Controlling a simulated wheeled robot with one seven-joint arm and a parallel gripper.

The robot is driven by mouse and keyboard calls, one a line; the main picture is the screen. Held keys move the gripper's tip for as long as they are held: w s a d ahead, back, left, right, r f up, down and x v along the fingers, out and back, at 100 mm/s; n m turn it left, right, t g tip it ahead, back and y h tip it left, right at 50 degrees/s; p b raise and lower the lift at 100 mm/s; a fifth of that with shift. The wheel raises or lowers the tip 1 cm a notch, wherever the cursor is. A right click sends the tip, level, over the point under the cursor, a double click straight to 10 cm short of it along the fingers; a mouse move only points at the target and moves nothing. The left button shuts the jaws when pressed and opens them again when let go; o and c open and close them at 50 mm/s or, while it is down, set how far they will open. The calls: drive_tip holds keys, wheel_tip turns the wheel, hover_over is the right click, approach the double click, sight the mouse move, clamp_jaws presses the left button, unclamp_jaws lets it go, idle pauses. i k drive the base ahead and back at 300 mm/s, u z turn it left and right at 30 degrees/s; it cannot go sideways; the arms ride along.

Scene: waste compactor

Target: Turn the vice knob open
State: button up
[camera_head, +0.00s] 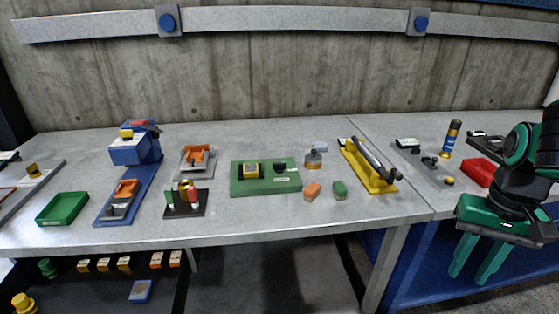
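No part is clearly recognisable as the vice knob at this size. A grey plate with an orange clamp-like block (197,158) lies on the bench, left of centre. A green base (240,184) right of it carries a yellow block (251,171) and a dark knob-like part (281,168). A yellow fixture (372,176) with a long grey bar stands right of centre. I cannot tell which of these is the vice. My gripper (468,278) is at the far right, in front of the bench edge, pointing down. Its green fingers are apart and empty, touching nothing.
The grey bench (260,223) spans the view before a concrete wall. A blue press-like fixture (128,151), green tray (62,208), spray can (451,138) and red box (478,172) stand on it. Loose blocks lie near the centre. A lower shelf holds several small parts.

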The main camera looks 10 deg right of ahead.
sight(278, 167)
drive_tip(key=i, duration=1)
